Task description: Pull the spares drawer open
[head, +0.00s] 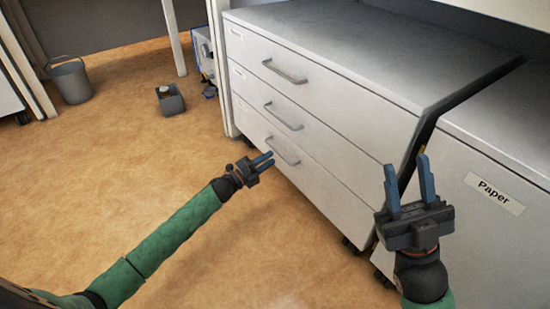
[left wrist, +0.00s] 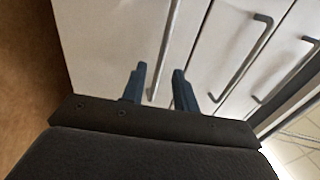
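A grey-white cabinet (head: 345,185) has three stacked drawers, each with a bar handle and a small label at its left end. The labels are too small to read, so I cannot tell which is the spares drawer. The handles are top (head: 285,72), middle (head: 283,117) and lowest (head: 282,151). All drawers look shut. My left gripper (head: 270,158) is open at the lowest handle; in the left wrist view that handle (left wrist: 167,50) runs between the open fingers (left wrist: 160,70), with no clear contact. My right gripper (head: 409,182) is open and empty before the cabinet's right end.
A cabinet labelled Paper (head: 495,194) stands at the right, beyond a dark gap. A grey bucket (head: 72,82) and a small grey bin (head: 170,100) are on the floor at the back left. The brown floor (head: 130,160) before the drawers is clear.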

